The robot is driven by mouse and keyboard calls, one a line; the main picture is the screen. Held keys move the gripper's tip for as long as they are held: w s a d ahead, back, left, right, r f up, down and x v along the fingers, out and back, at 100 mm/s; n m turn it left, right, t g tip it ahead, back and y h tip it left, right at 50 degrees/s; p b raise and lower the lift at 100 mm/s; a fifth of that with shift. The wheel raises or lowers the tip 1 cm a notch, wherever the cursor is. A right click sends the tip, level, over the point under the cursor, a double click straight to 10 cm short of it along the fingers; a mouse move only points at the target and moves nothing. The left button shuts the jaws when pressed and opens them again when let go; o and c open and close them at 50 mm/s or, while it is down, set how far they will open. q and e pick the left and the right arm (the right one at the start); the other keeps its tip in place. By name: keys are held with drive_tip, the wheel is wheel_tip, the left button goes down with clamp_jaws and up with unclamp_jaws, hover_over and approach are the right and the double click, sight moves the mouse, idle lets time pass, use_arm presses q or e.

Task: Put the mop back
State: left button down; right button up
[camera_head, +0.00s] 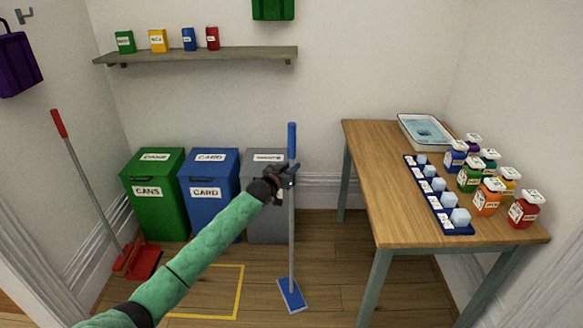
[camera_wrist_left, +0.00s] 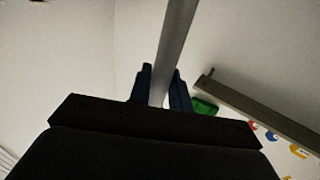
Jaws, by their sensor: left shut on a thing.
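The mop (camera_head: 291,210) has a blue grip at the top, a grey pole and a flat blue head (camera_head: 291,295). It stands nearly upright, its head at the floor, in front of the grey bin. My left gripper (camera_head: 286,174) is shut on the pole just below the blue grip. In the left wrist view the pole (camera_wrist_left: 176,45) runs up between the two fingers (camera_wrist_left: 160,88). A yellow outlined square (camera_head: 240,290) is on the floor left of the mop head, partly hidden by my left arm. My right gripper is not in view.
Green (camera_head: 155,195), blue (camera_head: 210,190) and grey (camera_head: 268,222) bins stand along the back wall. A red broom and dustpan (camera_head: 138,262) are at left. A wooden table (camera_head: 390,215) with jars and a tray stands at right. A shelf (camera_head: 200,55) is above the bins.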

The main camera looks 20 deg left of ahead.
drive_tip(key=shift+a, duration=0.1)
use_arm(q)
drive_tip(key=c, duration=1.3)
unclamp_jaws()
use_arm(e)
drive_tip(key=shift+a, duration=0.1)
use_arm(q)
drive_tip(key=b+v, duration=0.1)
drive_tip(key=v, duration=1.1)
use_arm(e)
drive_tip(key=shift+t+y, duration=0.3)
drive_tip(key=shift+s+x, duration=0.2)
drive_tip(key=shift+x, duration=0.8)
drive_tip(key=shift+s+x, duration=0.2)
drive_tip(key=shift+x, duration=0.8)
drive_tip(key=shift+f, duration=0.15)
